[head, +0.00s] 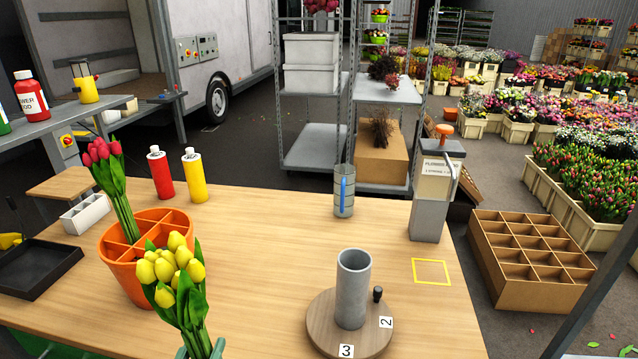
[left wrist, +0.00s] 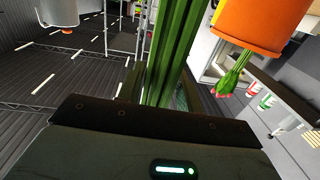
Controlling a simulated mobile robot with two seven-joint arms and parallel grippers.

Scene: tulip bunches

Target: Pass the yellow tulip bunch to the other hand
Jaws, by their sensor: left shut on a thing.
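The yellow tulip bunch (head: 172,267) is upright in front of the orange bucket in the head view, its blooms at the top and green leaves below. My left gripper (head: 200,350) is shut on its stems at the bottom edge of that view. In the left wrist view the green stems (left wrist: 172,60) run between the fingers; the blooms are out of that picture. My right gripper is in neither view.
The orange divided bucket (head: 128,270) holds a red tulip bunch (head: 103,165) just behind the yellow bunch. A grey cylinder (head: 353,290) stands on a round wooden turntable (head: 322,328). A dispenser (head: 430,215) stands at the back right. The table's middle is clear.

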